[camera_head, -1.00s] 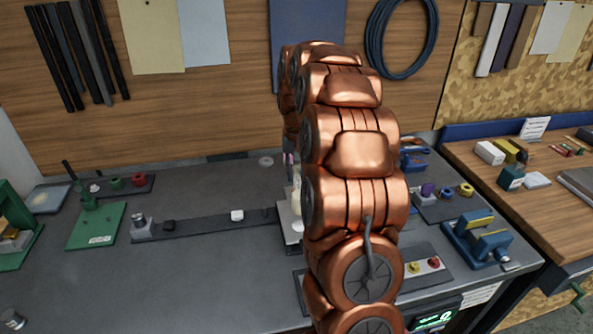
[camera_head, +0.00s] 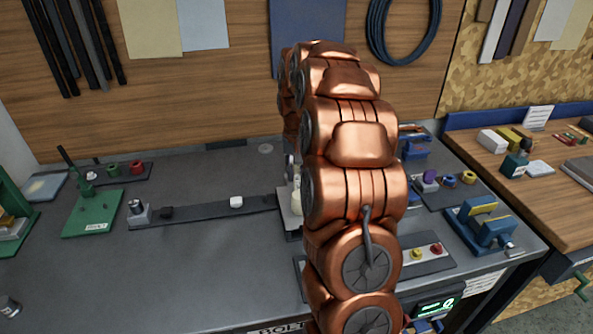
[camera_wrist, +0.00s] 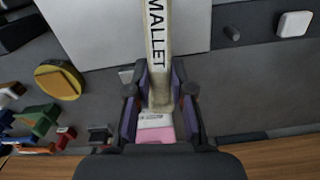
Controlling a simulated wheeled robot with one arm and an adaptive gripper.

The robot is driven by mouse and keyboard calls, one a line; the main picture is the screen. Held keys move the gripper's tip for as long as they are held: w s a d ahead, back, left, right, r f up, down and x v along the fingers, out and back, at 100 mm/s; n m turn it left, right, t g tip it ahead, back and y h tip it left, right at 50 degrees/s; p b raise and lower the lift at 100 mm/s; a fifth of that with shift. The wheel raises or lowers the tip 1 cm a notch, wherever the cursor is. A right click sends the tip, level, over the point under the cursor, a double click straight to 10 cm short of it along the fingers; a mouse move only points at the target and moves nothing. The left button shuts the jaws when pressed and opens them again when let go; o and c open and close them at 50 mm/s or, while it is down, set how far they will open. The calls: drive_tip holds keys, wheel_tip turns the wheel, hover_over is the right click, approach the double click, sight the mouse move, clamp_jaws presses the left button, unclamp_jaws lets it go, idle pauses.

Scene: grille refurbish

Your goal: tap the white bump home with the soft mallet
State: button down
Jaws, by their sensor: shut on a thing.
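The white bump (camera_head: 236,202) sits on a long dark strip lying on the grey bench, left of my arm in the head view. It also shows at the top right of the wrist view (camera_wrist: 295,24). My gripper (camera_wrist: 160,88) is shut on the handle of the soft mallet (camera_wrist: 157,40), a pale bar lettered MALLET. The handle runs up out of the wrist view, and the mallet's head is not in that view. The bump is apart from the gripper, to its right. In the head view my arm hides most of the gripper.
A metal block with a knob (camera_head: 138,212) and a small dark block (camera_head: 166,212) stand toward the strip's left end. A green plate (camera_head: 92,220) lies further left. A blue vise (camera_head: 483,228) stands right of my arm.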

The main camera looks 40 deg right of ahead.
drive_tip(key=shift+r, duration=2.25)
wheel_tip(320, 180, down, 5)
drive_tip(key=shift+f+b, duration=0.1)
drive_tip(key=shift+b, duration=0.95)
drive_tip(key=shift+r, duration=0.2)
drive_tip(key=shift+r+p, duration=0.4)
drive_tip(key=shift+r, duration=1.85)
